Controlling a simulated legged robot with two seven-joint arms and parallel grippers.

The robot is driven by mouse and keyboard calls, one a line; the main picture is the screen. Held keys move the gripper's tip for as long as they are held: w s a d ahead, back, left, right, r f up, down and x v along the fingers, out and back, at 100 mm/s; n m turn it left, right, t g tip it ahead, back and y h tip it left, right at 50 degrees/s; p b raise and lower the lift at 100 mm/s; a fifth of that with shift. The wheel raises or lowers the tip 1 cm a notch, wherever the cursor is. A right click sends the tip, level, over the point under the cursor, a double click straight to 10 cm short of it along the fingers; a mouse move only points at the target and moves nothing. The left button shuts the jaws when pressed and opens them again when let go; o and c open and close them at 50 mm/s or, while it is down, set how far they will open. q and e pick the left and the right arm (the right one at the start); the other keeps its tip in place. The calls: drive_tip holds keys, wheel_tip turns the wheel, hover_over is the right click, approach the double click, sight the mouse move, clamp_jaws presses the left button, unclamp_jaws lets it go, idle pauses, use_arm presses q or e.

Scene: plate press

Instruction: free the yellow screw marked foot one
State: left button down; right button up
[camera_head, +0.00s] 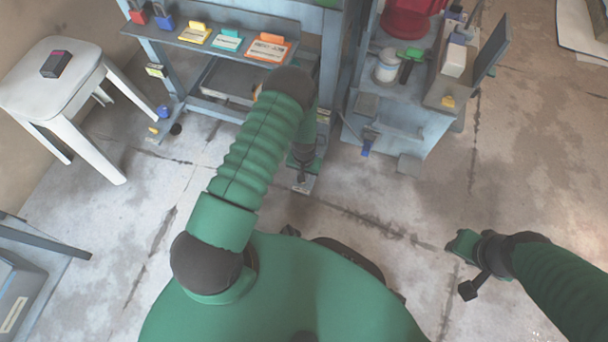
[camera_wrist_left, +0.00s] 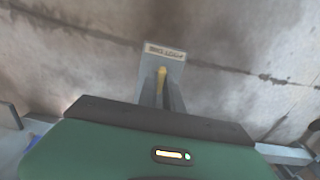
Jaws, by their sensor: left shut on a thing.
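The yellow screw (camera_wrist_left: 161,80) stands over a grey foot plate (camera_wrist_left: 148,66) in the left wrist view. A small label (camera_wrist_left: 165,51) lies on the plate's end; it is upside down there and hard to read. In the head view the foot plate (camera_head: 302,184) shows at the press's front leg, with the screw hidden by my left arm and hand. My left gripper (camera_head: 303,168) is low over the plate and shut on the yellow screw. My right gripper (camera_head: 463,246) hangs over bare floor at right, away from the press; its jaws are too unclear to read.
The press frame (camera_head: 330,95) stands beside my left arm, with a shelf of coloured tags (camera_head: 268,48). Another foot (camera_head: 153,130) with yellow shows at left. A side cart (camera_head: 400,130) stands right of the press, a white stool (camera_head: 50,85) at left. Floor at right is clear.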

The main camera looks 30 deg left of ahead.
use_arm(q)
drive_tip(key=c, duration=1.5)
unclamp_jaws()
wheel_tip(320, 180, up, 17)
drive_tip(key=p, duration=0.9)
drive_tip(key=shift+f, duration=0.15)
